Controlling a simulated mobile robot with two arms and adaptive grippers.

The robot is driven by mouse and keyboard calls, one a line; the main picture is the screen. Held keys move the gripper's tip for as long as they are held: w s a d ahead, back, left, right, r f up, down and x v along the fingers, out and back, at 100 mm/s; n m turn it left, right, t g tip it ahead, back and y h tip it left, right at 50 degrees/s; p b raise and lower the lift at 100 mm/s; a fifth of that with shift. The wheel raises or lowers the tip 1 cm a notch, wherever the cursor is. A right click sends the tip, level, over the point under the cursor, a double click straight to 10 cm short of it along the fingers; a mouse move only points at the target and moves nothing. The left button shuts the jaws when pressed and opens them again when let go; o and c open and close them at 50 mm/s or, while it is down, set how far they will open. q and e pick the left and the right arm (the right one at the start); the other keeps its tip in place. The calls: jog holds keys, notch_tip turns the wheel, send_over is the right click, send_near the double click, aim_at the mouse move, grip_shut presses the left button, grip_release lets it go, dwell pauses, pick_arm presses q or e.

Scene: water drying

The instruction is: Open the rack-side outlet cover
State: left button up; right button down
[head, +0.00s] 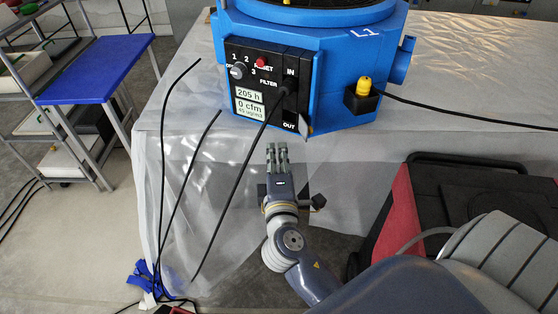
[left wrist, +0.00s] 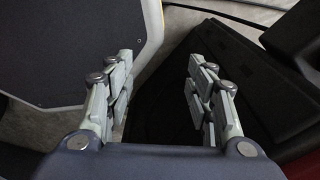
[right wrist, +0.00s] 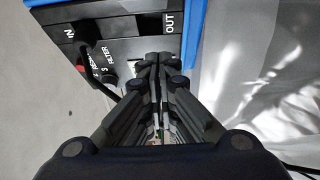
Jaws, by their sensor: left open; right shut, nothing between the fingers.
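A blue machine (head: 345,45) stands on the sheet-covered table, with a black front panel (head: 262,90) towards me. The panel has "IN" and "OUT" labels; the OUT outlet area (head: 290,121) is at its lower right. A thin grey flap (head: 305,123) stands out beside it; I cannot tell whether this is the cover. My right gripper (head: 278,148) is shut and empty, just below and in front of the panel. In the right wrist view its fingertips (right wrist: 157,62) show below the panel's OUT side (right wrist: 172,22). My left gripper (left wrist: 157,65) is open and empty, away from the machine.
A black cable (head: 240,180) hangs from the IN socket, left of my right gripper. A yellow-and-black connector (head: 363,92) with a cable is on the machine's right. A rack with a blue shelf (head: 95,68) stands at left. A red-and-black case (head: 400,205) lies at lower right.

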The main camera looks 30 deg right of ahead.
aim_at(305, 127)
jog(key=d, duration=0.1)
jog(key=w+d+p, duration=0.1)
jog(key=d, duration=0.1)
jog(key=d+p, duration=0.1)
jog(key=d, duration=0.1)
jog(key=shift+w+d, duration=0.15)
jog(key=shift+w, duration=0.15)
jog(key=n+y, duration=0.1)
jog(key=s+d+t+y, duration=0.1)
jog(key=d+n+y, duration=0.1)
jog(key=y, duration=0.1)
jog(key=shift+s+d+n+t, duration=0.15)
jog(key=shift+d+n+t, duration=0.1)
jog(key=shift+n+t, duration=0.05)
dwell(0.4)
